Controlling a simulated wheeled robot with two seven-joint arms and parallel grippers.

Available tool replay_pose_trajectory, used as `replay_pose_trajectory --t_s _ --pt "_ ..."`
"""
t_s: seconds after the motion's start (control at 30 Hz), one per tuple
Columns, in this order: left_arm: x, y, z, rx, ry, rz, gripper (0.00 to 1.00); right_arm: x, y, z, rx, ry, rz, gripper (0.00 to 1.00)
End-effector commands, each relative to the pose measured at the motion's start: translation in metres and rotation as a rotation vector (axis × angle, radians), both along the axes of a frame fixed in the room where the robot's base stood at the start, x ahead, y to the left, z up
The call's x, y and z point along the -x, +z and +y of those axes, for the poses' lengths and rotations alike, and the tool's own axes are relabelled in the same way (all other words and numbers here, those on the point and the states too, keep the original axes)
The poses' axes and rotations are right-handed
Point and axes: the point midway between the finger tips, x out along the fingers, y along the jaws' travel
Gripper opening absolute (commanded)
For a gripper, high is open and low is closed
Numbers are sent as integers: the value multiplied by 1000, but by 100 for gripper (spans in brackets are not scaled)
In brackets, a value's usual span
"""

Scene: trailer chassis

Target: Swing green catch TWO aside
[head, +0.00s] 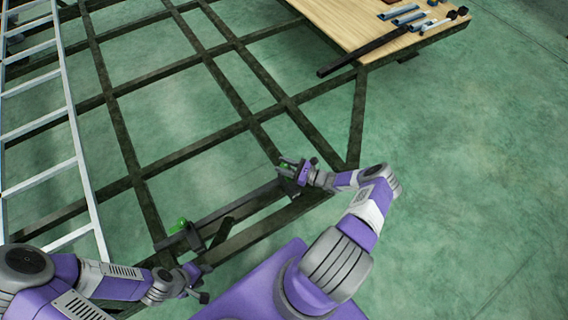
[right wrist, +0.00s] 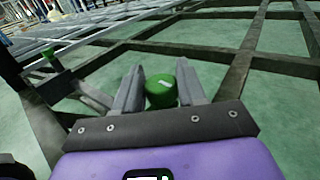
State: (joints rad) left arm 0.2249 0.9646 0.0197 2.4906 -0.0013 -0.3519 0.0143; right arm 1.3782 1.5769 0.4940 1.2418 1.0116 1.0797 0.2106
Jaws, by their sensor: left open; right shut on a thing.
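Two green catches stand on the dark frame rail nearest me. I cannot read which one is numbered two. The right-hand green catch (head: 283,165) is at my right gripper (head: 290,171). In the right wrist view its green knob (right wrist: 160,92) sits between the two grey fingers of the right gripper (right wrist: 160,84), which is shut on it. The left-hand green catch (head: 181,225) stands on a dark upright and also shows at the left of the right wrist view (right wrist: 48,50). My left gripper (head: 203,283) is open and empty, below that catch and apart from it.
A dark bar (head: 235,211) lies between the two catches along the near rail. The trailer chassis (head: 206,65) spreads beyond as a lattice of dark beams. A pale ladder (head: 70,110) lies at left. A wooden deck (head: 365,22) with tools is at upper right. The floor at right is clear.

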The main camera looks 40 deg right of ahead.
Motion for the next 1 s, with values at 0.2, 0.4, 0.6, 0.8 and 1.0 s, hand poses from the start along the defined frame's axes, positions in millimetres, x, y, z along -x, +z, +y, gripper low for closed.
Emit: replay_pose_trajectory --t_s 0.2,0.4,0.6,0.8,1.0 --pt "0 34 0 0 0 0 43 2 5 2 -9 -195 5 10" --pt "0 61 0 0 0 0 43 1 5 2 -9 -386 5 10" --pt "0 81 0 0 0 0 43 1 3 2 -10 -575 5 10" --pt "0 87 0 0 0 0 43 0 0 3 -8 -762 4 10" --pt "0 79 0 0 0 0 43 0 -2 3 -6 -948 2 10"
